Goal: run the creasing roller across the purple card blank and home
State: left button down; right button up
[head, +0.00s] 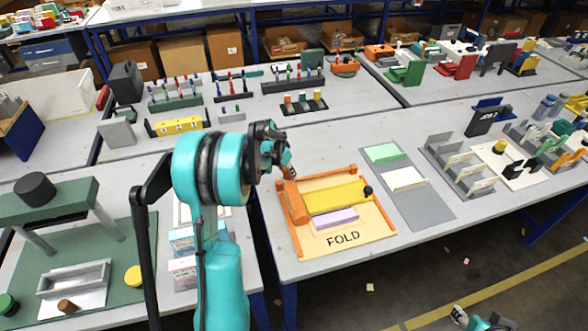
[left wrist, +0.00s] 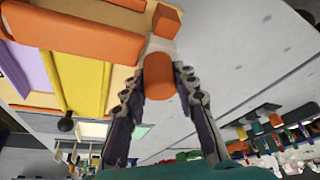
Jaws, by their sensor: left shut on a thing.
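The creasing roller (head: 297,202) is a thick orange cylinder at the left end of the orange-railed FOLD board (head: 372,228). The purple card blank (head: 335,218) lies flat on the board, right of the roller, in front of a yellow plate (head: 337,197). My left gripper (head: 282,163) is at the board's back left corner.
A black knob (head: 368,190) stands by the yellow plate. A grey tray (head: 425,206) with a green and a white block sits right of the board. Grey racks (head: 462,170) stand farther right. My left arm covers part of the table left of the board.

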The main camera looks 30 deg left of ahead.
pick_arm(q)
jog(key=shift+s+a, duration=0.15)
jog(key=shift+s, duration=0.05)
jog(key=c, duration=1.2)
grip_release()
jog(key=v, duration=1.2)
